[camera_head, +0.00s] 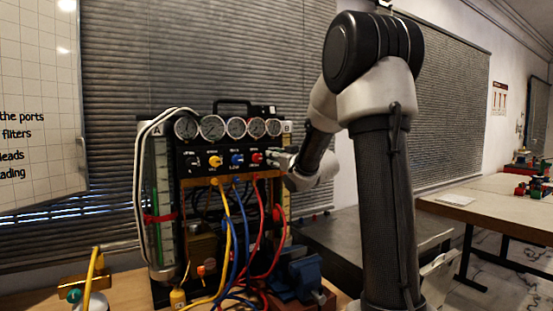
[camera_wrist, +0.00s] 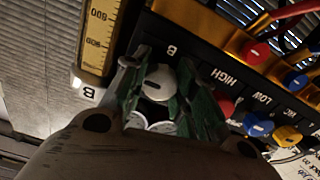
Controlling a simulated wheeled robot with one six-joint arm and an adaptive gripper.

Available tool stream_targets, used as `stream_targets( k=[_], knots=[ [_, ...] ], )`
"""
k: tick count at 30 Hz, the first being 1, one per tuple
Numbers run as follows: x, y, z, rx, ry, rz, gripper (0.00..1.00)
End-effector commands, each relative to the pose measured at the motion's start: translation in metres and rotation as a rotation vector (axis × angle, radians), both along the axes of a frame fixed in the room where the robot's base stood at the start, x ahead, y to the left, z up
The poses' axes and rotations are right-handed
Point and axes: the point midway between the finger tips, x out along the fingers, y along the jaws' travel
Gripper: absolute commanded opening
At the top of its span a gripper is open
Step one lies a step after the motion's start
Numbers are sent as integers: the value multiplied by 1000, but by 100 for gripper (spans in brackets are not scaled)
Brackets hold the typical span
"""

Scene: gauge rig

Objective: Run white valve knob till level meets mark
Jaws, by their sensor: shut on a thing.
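The white valve knob (camera_wrist: 156,88) is a round pale cap with a dark slot, beside a "B" on the black panel. My gripper (camera_wrist: 165,79) is shut on it, its green-lined fingers on either side. In the head view my gripper (camera_head: 277,160) is at the panel's right end, and the knob cannot be made out there. A yellowish scale (camera_wrist: 100,38) with numbers stands beside a "B" label in the wrist view. Column A (camera_head: 162,190) stands at the rig's left with a red band (camera_head: 160,218).
Yellow (camera_head: 215,161), blue (camera_head: 237,159) and red (camera_head: 256,158) knobs sit left of my gripper. Several round gauges (camera_head: 237,128) line the top. Yellow, blue and red hoses hang below the panel. A blue vise (camera_head: 303,272) stands in front at the lower right.

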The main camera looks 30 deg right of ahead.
Motion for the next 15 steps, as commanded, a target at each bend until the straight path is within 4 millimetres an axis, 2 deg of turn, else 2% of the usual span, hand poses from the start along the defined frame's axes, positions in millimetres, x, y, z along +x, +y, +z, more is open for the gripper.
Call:
stream_targets(
  k=[8, 15],
  knots=[
    [0, 0, 0, -27, -1, 0, 4],
    [0, 0, 0, -145, -5, 0, 4]
  ],
)
